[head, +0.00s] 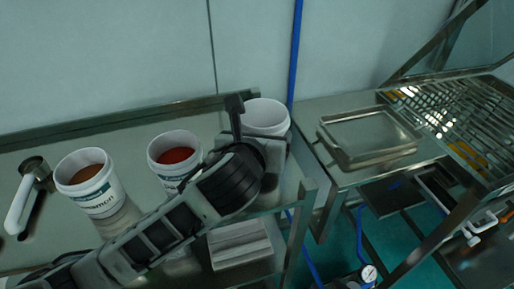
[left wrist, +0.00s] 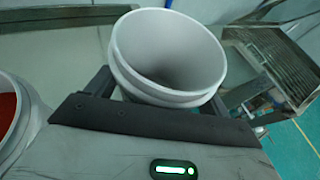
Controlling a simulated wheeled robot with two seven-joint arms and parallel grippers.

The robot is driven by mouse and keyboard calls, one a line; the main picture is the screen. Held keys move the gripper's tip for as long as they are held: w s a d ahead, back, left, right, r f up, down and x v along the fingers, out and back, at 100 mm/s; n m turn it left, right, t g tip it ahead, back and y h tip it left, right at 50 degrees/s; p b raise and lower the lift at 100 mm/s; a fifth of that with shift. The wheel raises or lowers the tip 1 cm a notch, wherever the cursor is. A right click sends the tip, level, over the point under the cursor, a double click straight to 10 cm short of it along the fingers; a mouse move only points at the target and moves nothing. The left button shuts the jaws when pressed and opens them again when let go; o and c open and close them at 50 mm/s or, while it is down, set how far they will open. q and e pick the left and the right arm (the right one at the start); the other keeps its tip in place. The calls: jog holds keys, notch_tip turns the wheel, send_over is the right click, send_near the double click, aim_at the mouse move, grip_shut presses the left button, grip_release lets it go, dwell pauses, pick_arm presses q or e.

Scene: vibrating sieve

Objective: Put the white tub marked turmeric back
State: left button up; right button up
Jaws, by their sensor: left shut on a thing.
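A white tub (head: 267,113) is at the right end of the left steel table, its open mouth facing up. Its inside looks empty, and its label is hidden, so I cannot read turmeric on it. My left gripper (head: 258,135) reaches in from the left and is shut around this tub, a finger on each side. In the left wrist view the tub (left wrist: 168,55) sits between the fingers. I cannot tell whether its base touches the table. My right gripper is not distinguishable in either view.
A white cinnamon tub (head: 98,199) and a tub of red powder (head: 168,172) stand left on the table (head: 140,130). A white-handled tool (head: 20,202) lies at far left. A steel tray (head: 368,135) and the sieve machine (head: 455,120) are right, across a gap.

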pick_arm(q)
jog(key=f, duration=0.1)
jog(key=a+f, duration=0.1)
jog(key=f, duration=0.1)
jog(key=shift+w+f, duration=0.15)
jog(key=shift+f, duration=0.05)
jog(key=shift+d+f, duration=0.1)
jog(key=shift+f, duration=0.2)
jog(key=o, duration=1.1)
jog(key=shift+f, duration=0.1)
jog(key=v, duration=1.2)
